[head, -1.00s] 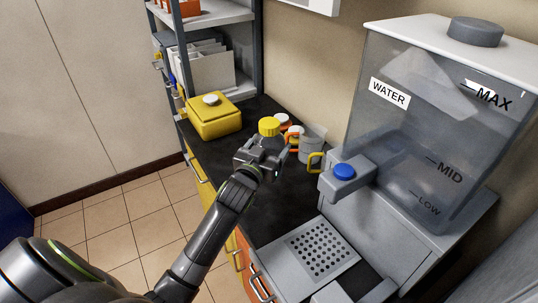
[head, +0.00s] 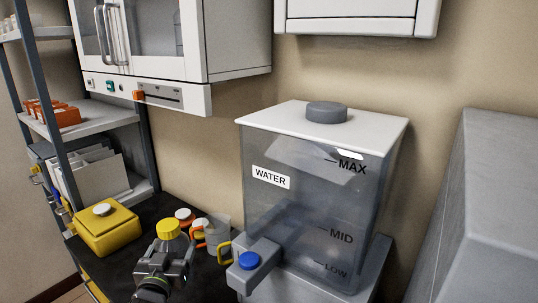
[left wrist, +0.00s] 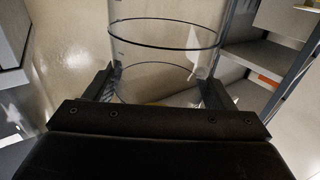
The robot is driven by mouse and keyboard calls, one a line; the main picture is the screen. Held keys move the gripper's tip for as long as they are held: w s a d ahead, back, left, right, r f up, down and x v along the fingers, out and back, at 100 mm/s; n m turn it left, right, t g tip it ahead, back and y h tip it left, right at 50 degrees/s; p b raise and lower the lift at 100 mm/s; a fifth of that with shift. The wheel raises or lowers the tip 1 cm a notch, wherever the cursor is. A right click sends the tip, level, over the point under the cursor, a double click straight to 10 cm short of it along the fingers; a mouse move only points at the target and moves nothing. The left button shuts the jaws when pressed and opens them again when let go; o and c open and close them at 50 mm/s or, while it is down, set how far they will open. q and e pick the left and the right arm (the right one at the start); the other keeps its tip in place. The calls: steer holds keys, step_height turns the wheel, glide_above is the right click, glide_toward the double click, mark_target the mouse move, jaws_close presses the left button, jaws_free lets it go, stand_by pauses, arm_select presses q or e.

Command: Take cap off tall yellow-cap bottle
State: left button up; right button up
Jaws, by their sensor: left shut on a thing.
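The tall bottle's yellow cap (head: 168,229) shows in the head view, sitting on top just above my left gripper (head: 166,258). My left gripper is shut on the bottle's body, which is mostly hidden by the gripper in the head view. In the left wrist view the clear, cylindrical bottle (left wrist: 165,45) with dark ring lines stands between the two fingers (left wrist: 158,92). Whether the bottle's base touches the counter cannot be seen. My right gripper is not in view.
A yellow box (head: 104,232) with a white knob stands left on the dark counter (head: 118,283). Containers with orange and yellow handles, including a grey one (head: 218,232), stand close behind the bottle. The water tank (head: 310,205) with its blue-button tap (head: 249,261) is at right.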

arm_select(q)
steer(key=shift+h, duration=0.3)
steer(key=s+d+r, duration=0.1)
steer(key=r, duration=0.1)
steer(key=s+d+r, duration=0.1)
steer(key=d+r, duration=0.1)
steer(key=s+d+r, duration=0.1)
steer(key=d+r, duration=0.1)
steer(key=r, duration=0.1)
steer(key=shift+s+d, duration=0.2)
steer(key=shift+d, duration=0.05)
steer(key=s+d+r+m+h, duration=0.1)
steer(key=s+d+r, duration=0.2)
steer(key=s+r, duration=0.2)
steer(key=shift+s+d+r, duration=0.25)
steer(key=shift+d+r, duration=0.05)
steer(key=shift+r, duration=0.2)
steer(key=shift+f, duration=0.1)
